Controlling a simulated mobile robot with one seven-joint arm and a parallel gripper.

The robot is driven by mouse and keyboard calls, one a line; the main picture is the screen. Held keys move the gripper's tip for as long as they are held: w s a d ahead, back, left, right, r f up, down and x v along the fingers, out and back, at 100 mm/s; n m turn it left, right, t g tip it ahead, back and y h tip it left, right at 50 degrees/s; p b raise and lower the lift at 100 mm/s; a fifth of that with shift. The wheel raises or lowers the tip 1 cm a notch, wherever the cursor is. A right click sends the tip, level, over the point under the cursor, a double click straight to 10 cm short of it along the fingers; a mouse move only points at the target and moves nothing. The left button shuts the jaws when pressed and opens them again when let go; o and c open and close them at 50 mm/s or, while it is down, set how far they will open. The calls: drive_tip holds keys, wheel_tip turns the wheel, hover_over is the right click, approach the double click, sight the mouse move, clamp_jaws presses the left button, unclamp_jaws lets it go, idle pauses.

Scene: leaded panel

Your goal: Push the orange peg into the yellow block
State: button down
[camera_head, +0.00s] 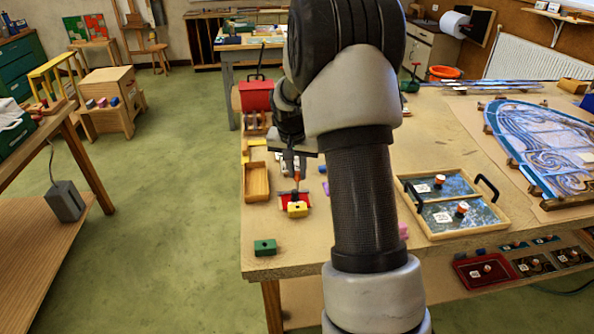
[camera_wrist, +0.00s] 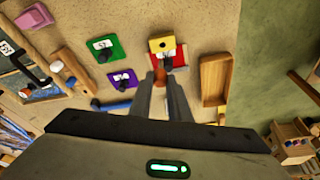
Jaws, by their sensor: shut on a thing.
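The yellow block (camera_head: 297,209) stands near the table's left edge, beside a red plate (camera_head: 284,197). In the wrist view the yellow block (camera_wrist: 154,46) shows a dark round hole in the face towards me. The orange peg (camera_head: 297,177) is held between the fingers of my gripper (camera_head: 295,164). The wrist view shows the peg (camera_wrist: 160,77) at the fingertips of my gripper (camera_wrist: 161,86), short of the block's hole in the picture. The peg looks apart from the block. My gripper is shut on the peg, and the fingers hide part of it.
An empty wooden tray (camera_head: 256,182) lies left of the red plate. A green block (camera_head: 265,247) sits near the front left corner. Green (camera_wrist: 101,45) and purple (camera_wrist: 119,75) plates with dark knobs lie nearby in the wrist view. My arm covers the table's middle in the head view.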

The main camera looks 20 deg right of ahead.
sight(297, 182)
drive_tip(key=shift+f+b, duration=2.4)
drive_tip(key=shift+f, duration=0.45)
drive_tip(key=shift+f+b, duration=2.35)
drive_tip(key=shift+f, duration=0.25)
drive_tip(key=c, duration=1.6)
unclamp_jaws()
drive_tip(key=p+v, duration=0.1)
drive_tip(key=v, duration=1.6)
drive_tip(key=shift+s+a+r, duration=0.15)
drive_tip(key=shift+a+r, duration=0.05)
